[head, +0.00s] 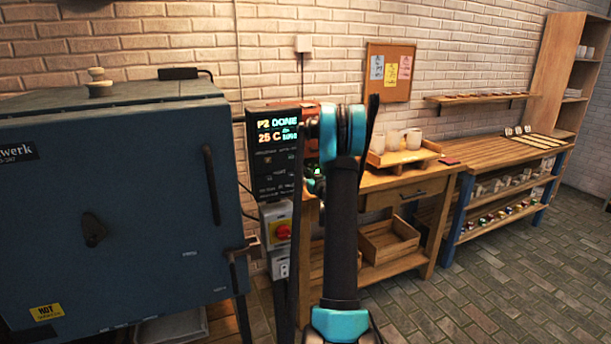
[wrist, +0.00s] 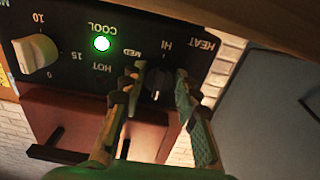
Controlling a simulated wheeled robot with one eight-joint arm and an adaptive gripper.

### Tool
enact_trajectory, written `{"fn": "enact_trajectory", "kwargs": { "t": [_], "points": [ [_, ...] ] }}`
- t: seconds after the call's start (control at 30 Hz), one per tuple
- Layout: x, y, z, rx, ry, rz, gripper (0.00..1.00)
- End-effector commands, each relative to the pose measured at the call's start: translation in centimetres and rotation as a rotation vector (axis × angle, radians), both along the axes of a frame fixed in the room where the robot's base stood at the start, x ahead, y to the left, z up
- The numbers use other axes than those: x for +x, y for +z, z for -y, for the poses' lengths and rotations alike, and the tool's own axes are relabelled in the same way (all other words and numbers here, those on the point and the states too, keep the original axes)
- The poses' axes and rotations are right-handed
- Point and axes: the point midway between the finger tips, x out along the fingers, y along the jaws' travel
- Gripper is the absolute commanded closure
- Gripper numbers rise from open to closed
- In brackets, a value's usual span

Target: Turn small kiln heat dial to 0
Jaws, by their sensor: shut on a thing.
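The small kiln's black control panel (wrist: 75,72) fills the upper left of the wrist view. Its dark heat dial (wrist: 157,84) sits beside the printed words HEAT, HI and MED. My gripper (wrist: 159,76) is shut on this dial, with one ridged finger on either side of it. The fingers partly cover the dial and its markings, and I cannot tell its exact setting. In the head view, my arm hides the dial and the fingertips.
A green COOL light (wrist: 101,44) is lit on the panel, near a pale timer knob (wrist: 38,54). In the head view, a large blue kiln (head: 120,200) stands left, beside a controller (head: 274,155) reading 25 C. A wooden workbench (head: 412,188) stands behind my arm.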

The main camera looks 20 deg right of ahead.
Motion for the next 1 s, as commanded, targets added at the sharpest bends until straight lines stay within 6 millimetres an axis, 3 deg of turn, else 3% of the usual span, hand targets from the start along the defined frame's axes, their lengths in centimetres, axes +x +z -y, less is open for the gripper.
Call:
{"fn": "enact_trajectory", "kwargs": {
  "t": [0.07,0.1,0.23,0.67,1.0],
  "points": [
    [0.0,0.0,0.0,-0.001,0.000,0.000,0.98],
    [0.0,0.0,0.0,-0.001,0.000,0.000,0.66],
    [0.0,0.0,0.0,0.000,0.000,0.000,0.49],
    [-0.9,0.0,0.1,0.001,-0.001,0.000,0.49],
    [-7.4,0.0,0.3,0.001,-0.002,0.000,0.49]
  ]
}}
